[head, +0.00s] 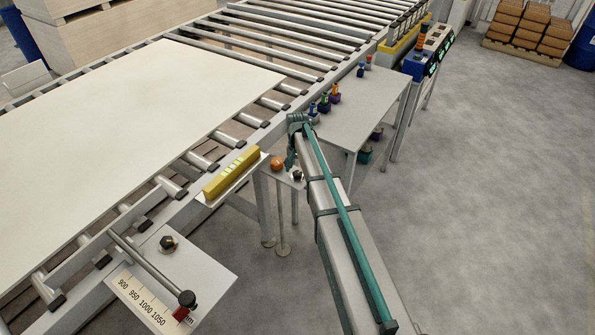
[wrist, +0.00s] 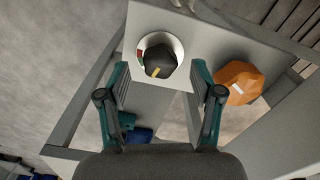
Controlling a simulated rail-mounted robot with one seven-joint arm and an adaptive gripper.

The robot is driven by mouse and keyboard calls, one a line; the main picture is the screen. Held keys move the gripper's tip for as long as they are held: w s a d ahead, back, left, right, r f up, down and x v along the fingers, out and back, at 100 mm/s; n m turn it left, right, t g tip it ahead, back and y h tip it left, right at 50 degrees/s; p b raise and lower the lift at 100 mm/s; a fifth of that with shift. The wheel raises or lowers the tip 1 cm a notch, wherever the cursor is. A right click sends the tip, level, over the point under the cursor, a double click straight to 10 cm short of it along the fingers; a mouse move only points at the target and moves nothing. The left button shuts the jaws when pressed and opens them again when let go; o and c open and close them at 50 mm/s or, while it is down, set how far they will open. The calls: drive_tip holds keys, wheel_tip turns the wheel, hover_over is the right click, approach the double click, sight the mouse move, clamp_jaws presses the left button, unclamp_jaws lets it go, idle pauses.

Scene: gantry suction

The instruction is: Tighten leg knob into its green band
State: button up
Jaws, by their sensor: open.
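The leg knob (wrist: 160,60) is black and faceted, with a small pale mark near its lower edge. It sits on a round white dial (wrist: 177,43) with a small coloured strip at its left; green and red show there, and the knob hides part of the dial. In the head view the black knob (head: 297,176) is on a small plate beside the conveyor. My gripper (wrist: 158,74) is open, its two teal fingers on the left and right of the knob in the picture, with gaps on both sides. In the head view my gripper (head: 291,158) points down just above the plate.
An orange knob (wrist: 238,82) stands right of my gripper in the wrist view, and left of the black knob in the head view (head: 277,163). A yellow level (head: 231,173) lies along the conveyor edge. A side table (head: 365,100) with small coloured items stands behind.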

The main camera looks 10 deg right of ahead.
sight(298, 173)
wheel_tip(298, 173, up, 11)
drive_tip(key=shift+f, duration=0.15)
idle(0.4)
wheel_tip(298, 173, down, 12)
drive_tip(key=n+b, duration=0.4)
drive_tip(key=n, duration=0.9)
drive_tip(key=shift+s+n, duration=0.1)
drive_tip(key=shift+n, duration=0.2)
